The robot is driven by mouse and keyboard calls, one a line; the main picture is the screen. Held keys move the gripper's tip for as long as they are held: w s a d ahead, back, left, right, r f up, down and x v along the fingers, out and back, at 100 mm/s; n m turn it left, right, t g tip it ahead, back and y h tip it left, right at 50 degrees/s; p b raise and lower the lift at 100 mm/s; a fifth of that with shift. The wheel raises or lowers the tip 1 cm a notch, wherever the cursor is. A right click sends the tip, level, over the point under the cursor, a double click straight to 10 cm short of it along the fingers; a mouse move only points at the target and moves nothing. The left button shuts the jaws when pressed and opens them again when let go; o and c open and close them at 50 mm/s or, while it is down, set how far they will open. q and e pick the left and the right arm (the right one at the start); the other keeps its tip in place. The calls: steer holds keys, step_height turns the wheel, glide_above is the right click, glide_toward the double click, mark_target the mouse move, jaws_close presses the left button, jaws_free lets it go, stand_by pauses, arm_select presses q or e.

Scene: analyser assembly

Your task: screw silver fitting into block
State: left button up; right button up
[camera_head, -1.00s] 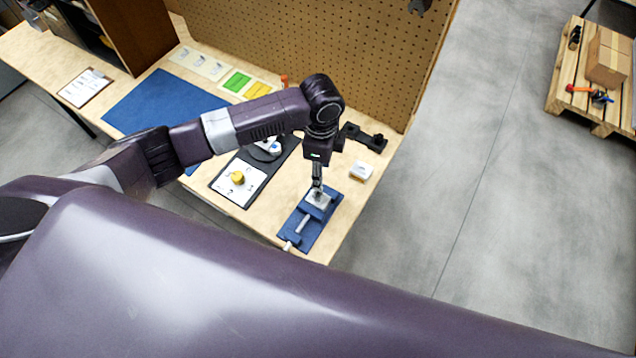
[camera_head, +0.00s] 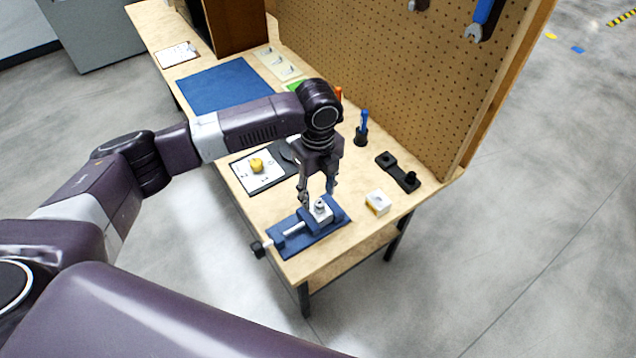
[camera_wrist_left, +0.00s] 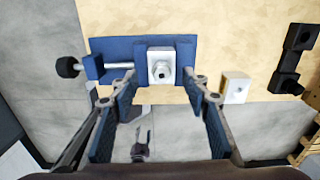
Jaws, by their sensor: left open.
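A pale metal block (camera_head: 325,216) is held in the blue vise (camera_head: 293,240) near the table's front corner. The silver fitting (camera_head: 320,204) stands upright on top of the block; I cannot tell how deep it sits. In the left wrist view the fitting (camera_wrist_left: 161,70) shows from above as a hex shape with a dark centre hole, on the block (camera_wrist_left: 154,54). My left gripper (camera_head: 317,197) points down over the vise. Its fingers are spread on either side of the fitting, apart from it, with nothing between them. My right gripper is out of view.
A small white block (camera_head: 377,202) stands right of the vise, near a black holder (camera_head: 398,172). A dark board with a white plate and yellow knob (camera_head: 257,165) lies to the left. The pegboard (camera_head: 400,80) rises behind. The vise handle (camera_head: 257,249) overhangs the table's edge.

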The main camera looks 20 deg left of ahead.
mark_target(319, 202)
arm_select(q)
steer(key=shift+d+f, duration=0.2)
steer(key=shift+f, duration=1.45)
steer(key=shift+a+f, duration=0.1)
steer(key=c, duration=0.7)
jaws_close()
steer(key=shift+m+p, duration=0.3)
steer(key=shift+m, duration=1.1)
steer(key=shift+m+p, duration=0.3)
steer(key=shift+m, duration=0.3)
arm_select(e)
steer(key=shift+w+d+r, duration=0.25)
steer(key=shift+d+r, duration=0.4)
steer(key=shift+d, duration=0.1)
